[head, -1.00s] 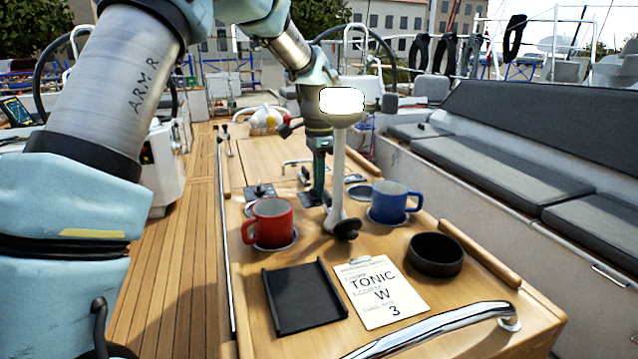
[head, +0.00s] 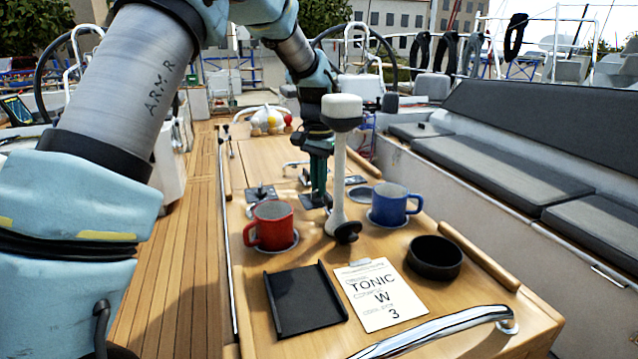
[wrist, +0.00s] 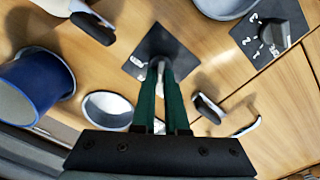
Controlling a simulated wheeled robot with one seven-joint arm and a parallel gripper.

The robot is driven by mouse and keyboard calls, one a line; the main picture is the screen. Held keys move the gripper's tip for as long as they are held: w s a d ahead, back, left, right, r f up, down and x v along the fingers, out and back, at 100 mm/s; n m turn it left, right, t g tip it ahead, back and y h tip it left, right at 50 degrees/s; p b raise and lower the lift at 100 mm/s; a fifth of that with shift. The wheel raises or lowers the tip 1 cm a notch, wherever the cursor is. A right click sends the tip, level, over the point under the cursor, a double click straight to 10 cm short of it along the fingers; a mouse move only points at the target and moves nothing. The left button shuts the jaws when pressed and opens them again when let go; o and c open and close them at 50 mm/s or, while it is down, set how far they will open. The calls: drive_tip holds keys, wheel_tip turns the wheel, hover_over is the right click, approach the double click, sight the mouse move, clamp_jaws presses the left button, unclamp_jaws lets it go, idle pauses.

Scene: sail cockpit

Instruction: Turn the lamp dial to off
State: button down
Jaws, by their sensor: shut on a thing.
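The lamp (head: 338,165) stands upright on the table, with a pale stem, a rounded grey-white head that is not glowing, and a dark knob (head: 346,231) at its foot. In the wrist view its foot shows at the top left (wrist: 92,27). My gripper (head: 318,192) points down behind the lamp. In the wrist view my gripper (wrist: 160,68) has its green fingers close together on a small pale dial (wrist: 160,63) over a square black plate (wrist: 152,40). The fingers hide most of the dial, and the plate's white marks are too small to read.
A red mug (head: 271,225) and a blue mug (head: 390,204) stand either side of the lamp. A second black plate with numbers and a knob (wrist: 268,38) is nearby. A black tray (head: 303,300), a note card (head: 382,294) and a black bowl (head: 435,258) lie in front.

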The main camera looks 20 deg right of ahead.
drive_tip(key=n, duration=0.4)
drive_tip(key=shift+w+n+p, duration=0.15)
drive_tip(key=shift+n+p, duration=0.15)
drive_tip(key=shift+n, duration=0.1)
idle(0.4)
drive_tip(key=c, duration=0.9)
unclamp_jaws()
drive_tip(key=shift+a, duration=0.1)
drive_tip(key=shift+c, duration=0.2)
wheel_tip(320, 180, up, 11)
drive_tip(key=b, duration=0.2)
drive_tip(key=shift+f, duration=0.1)
